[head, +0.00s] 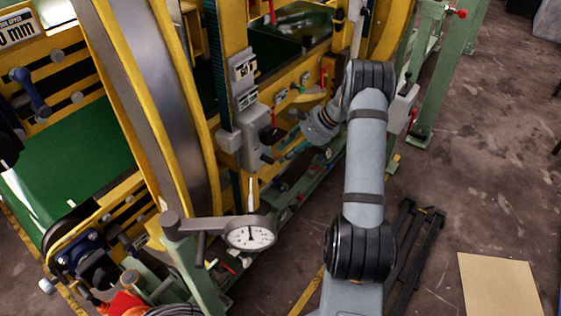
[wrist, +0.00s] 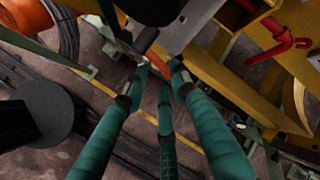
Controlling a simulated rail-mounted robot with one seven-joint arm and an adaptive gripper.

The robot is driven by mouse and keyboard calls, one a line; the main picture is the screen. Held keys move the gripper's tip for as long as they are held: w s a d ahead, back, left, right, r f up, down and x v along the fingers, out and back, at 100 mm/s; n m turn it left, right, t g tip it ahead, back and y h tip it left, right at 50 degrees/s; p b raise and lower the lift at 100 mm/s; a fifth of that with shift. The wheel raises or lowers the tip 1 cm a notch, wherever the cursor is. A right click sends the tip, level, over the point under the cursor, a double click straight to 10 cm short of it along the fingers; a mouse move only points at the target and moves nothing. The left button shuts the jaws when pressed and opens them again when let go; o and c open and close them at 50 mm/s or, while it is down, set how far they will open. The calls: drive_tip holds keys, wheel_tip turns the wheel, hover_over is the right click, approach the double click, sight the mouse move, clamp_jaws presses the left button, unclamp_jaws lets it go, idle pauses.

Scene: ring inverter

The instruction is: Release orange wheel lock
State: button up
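My gripper (wrist: 154,80) shows in the wrist view as three long teal fingers. Their tips are apart, with no object clearly held between them. An orange strip (wrist: 156,61) shows just beyond the tips, beside a dark block and a grey housing. I cannot tell whether it is the wheel lock or whether a finger touches it. In the head view my gripper reaches down and left by the yellow machine frame, and its fingertips are hard to make out. A red-orange part (head: 124,302) sits at the bottom left, apart from my gripper.
A dial gauge (head: 250,234) sticks out in front. Large yellow-rimmed rings (head: 165,90) stand at left. Red pipes (wrist: 285,42) lie right in the wrist view. Floor at right is mostly open.

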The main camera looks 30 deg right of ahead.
drive_tip(key=b+x, duration=0.1)
drive_tip(key=x, duration=0.2)
drive_tip(key=shift+a, duration=0.1)
drive_tip(key=shift+c, duration=0.7)
clamp_jaws()
